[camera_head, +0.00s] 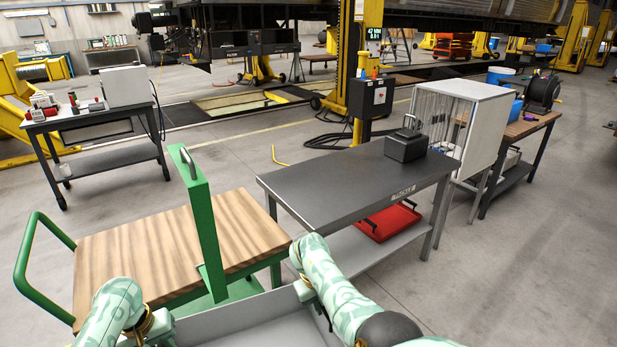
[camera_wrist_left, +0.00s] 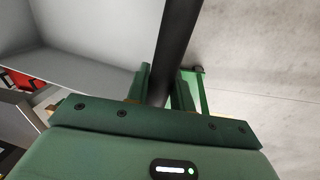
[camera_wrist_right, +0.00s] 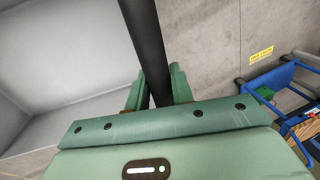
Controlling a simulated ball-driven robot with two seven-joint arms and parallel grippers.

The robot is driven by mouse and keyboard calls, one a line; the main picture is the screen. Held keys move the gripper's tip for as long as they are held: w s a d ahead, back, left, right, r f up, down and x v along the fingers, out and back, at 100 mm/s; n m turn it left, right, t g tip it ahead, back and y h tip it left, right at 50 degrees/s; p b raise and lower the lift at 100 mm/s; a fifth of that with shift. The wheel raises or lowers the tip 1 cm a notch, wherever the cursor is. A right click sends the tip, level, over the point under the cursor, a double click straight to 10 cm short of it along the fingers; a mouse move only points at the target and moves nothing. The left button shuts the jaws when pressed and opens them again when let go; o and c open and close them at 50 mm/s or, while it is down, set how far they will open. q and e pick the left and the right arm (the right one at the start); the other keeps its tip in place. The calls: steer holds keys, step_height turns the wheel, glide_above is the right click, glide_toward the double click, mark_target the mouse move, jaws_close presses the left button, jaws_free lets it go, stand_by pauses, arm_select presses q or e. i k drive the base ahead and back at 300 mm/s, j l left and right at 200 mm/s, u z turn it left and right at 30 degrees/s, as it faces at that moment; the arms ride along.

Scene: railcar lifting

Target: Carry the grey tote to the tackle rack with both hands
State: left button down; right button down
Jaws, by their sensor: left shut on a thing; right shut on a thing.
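The grey tote (camera_head: 238,317) is at the bottom of the head view, close in front of me and partly cut off by the frame. My left gripper (camera_wrist_left: 159,88) is shut on a dark bar handle at one side of the tote. My right gripper (camera_wrist_right: 156,90) is shut on a matching dark bar at the other side. Pale inner tote walls show in the left wrist view (camera_wrist_left: 90,25) and right wrist view (camera_wrist_right: 75,50). A dark-topped bench (camera_head: 340,185) with a small white label stands ahead; I cannot read the label surely as the tackle rack's.
A green cart with a wooden deck (camera_head: 150,250) and an upright green post (camera_head: 203,225) stands just ahead-left. A dark box (camera_head: 406,146) sits on the bench, a red tray (camera_head: 388,221) on its lower shelf.

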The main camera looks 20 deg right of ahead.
mark_target(326, 176)
steer(key=i+l+u, duration=0.1)
steer(key=l+u, duration=0.15)
steer(key=l, duration=0.25)
steer(key=i+l, duration=0.1)
steer(key=l, duration=0.45)
steer(key=i+l, duration=0.1)
steer(key=l, duration=0.45)
steer(key=i+l, duration=0.15)
steer(key=l, duration=0.4)
steer(key=i+l+u, duration=0.1)
steer(key=l, duration=0.45)
steer(key=i+l, duration=0.1)
steer(key=l, duration=1)
steer(key=i, duration=0.1)
